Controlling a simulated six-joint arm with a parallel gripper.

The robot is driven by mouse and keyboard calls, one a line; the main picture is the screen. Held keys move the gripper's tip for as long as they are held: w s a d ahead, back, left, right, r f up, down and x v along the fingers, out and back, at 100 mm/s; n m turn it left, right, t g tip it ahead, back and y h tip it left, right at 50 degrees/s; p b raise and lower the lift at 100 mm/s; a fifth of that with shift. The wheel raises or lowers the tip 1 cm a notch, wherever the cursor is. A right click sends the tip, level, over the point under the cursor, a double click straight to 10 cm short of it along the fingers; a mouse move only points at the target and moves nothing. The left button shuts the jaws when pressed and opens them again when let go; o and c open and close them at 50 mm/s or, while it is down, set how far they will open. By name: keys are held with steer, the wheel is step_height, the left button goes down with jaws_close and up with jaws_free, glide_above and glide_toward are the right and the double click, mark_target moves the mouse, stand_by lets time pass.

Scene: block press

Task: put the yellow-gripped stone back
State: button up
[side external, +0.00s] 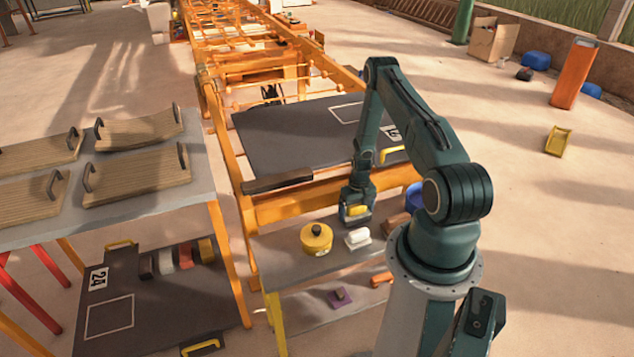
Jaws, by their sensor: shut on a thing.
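My gripper (357,207) is shut on the yellow-gripped stone (357,211). The stone's yellow part shows between the fingers, and the fingers hide much of the rest. The gripper points down over the back part of a grey bench top (290,262). I cannot tell whether the stone touches the bench or hangs just above it.
A brown block (396,223) and a blue object (414,196) sit right of the gripper, partly behind my arm. A lower shelf holds a purple piece (340,297) and an orange-brown block (381,280). A dark board (290,140) lies behind. Wooden boards with handles (137,176) lie at left.

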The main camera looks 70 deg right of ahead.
steer(key=shift+f, duration=0.1)
steer(key=o, duration=0.7)
steer(key=shift+r, duration=6.15)
